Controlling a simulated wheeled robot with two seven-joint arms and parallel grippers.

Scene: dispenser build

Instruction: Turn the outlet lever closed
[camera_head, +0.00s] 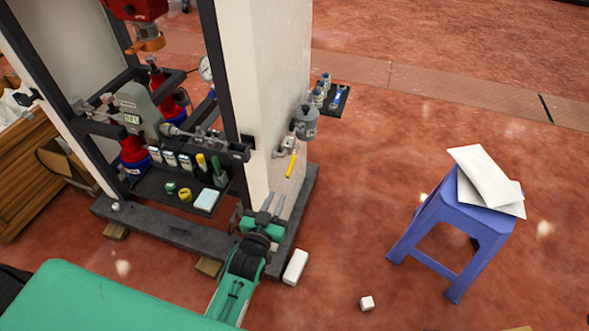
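The outlet lever (291,165) is a short yellow handle on the side of the white column. It hangs down, slightly slanted, below a small metal outlet valve (285,148). A grey cylindrical dispenser (304,122) is mounted just above and to the right of the valve. My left gripper (275,200) is below the lever and apart from it. Its two grey fingers point up toward the lever, with a gap between them and nothing held. My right gripper is out of view.
The white column (262,70) stands on a dark base beam (170,232). A small black shelf (335,103) with jars sticks out behind the dispenser. A blue stool (462,228) with white sheets stands at right. White blocks (295,267) lie on the floor. The floor between column and stool is mostly clear.

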